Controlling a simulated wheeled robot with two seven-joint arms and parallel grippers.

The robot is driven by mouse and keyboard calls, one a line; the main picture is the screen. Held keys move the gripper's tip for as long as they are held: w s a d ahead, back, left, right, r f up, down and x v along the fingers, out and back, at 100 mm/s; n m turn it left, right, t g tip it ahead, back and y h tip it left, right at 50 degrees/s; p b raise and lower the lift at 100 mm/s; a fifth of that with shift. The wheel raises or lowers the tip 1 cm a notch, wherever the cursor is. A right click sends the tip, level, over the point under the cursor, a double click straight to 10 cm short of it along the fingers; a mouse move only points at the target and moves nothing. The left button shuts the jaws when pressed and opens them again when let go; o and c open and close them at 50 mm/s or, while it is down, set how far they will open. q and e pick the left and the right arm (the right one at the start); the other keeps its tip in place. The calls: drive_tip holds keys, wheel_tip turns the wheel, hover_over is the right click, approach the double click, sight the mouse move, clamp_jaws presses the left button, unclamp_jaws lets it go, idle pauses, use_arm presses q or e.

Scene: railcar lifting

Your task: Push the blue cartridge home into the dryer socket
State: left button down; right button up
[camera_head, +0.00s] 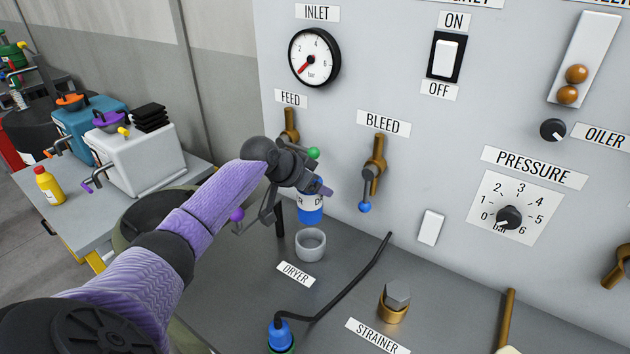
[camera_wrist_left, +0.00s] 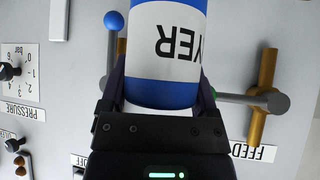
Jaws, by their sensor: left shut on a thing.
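The blue cartridge (camera_head: 310,214) has a white band with black lettering. My left gripper (camera_head: 306,189) is shut on it and holds it above the dryer socket, apart from it. The gripper hides the cartridge's upper part in the head view. In the left wrist view the cartridge (camera_wrist_left: 163,45) fills the space between the two dark fingers, its band reading part of "DRYER" upside down. The dryer socket (camera_head: 310,250) is an open grey cup on the bench, behind the "DRYER" label (camera_head: 295,273). My right gripper is not in view.
Just behind the gripper stands the panel with the FEED valve (camera_head: 290,122) and the BLEED valve (camera_head: 374,160). A black hose (camera_head: 350,285) with a blue connector (camera_head: 280,337) runs right of the socket. The strainer (camera_head: 395,300) stands further right.

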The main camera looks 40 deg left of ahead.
sight(315, 204)
use_arm(q)
wheel_tip(315, 204, down, 6)
drive_tip(key=b, duration=0.3)
drive_tip(key=shift+r, duration=0.2)
drive_tip(key=shift+r, duration=0.1)
idle(0.4)
drive_tip(key=shift+p, duration=0.6)
idle(0.4)
drive_tip(key=shift+f+b, duration=1.7)
drive_tip(key=shift+f, duration=0.65)
unclamp_jaws()
